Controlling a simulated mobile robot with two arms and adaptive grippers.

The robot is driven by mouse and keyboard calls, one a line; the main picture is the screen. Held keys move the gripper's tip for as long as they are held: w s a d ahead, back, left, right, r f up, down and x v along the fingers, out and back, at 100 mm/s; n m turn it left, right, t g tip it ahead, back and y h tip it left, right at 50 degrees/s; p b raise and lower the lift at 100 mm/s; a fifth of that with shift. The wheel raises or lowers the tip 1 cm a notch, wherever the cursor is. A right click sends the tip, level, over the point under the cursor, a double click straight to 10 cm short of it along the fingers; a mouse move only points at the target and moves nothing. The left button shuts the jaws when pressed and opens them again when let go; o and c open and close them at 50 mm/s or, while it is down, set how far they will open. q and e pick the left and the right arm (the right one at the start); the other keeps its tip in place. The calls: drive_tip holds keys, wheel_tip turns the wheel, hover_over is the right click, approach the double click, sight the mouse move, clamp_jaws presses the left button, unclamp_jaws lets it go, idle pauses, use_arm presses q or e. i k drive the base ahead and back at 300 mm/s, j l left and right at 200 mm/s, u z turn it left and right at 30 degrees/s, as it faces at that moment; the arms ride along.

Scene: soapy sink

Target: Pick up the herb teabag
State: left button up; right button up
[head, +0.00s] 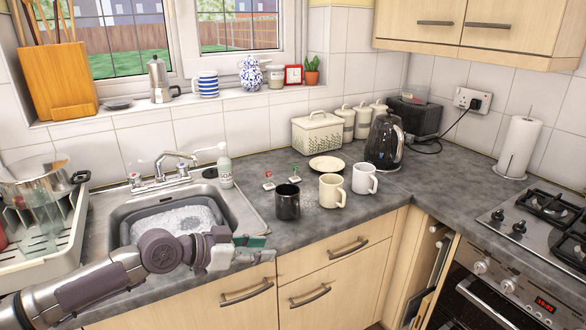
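Two small teabags lie on the grey counter behind the mugs. One has a green tag (295,169), which may be the herb teabag; the other has a red tag (268,176). Any lettering is too small to read. My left gripper (262,248) is over the sink's front right edge, in front and to the left of the black mug, apart from both teabags. Nothing is visibly held in it, but its finger opening is unclear from this angle. My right gripper is not in view.
A black mug (287,203), a cream mug (331,192) and a white mug (364,179) stand in a row before the teabags. A cream plate (327,163) lies behind, near the kettle (384,142). A soap bottle (225,167) stands beside the soapy sink (125,212). Counter right of the mugs is clear.

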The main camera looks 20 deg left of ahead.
sight(295, 178)
drive_tip(key=i+j, duration=0.25)
drive_tip(key=i, duration=0.2)
drive_tip(key=i+j, duration=0.3)
drive_tip(key=i, duration=0.15)
drive_tip(key=i+j, duration=0.25)
drive_tip(key=i, duration=0.2)
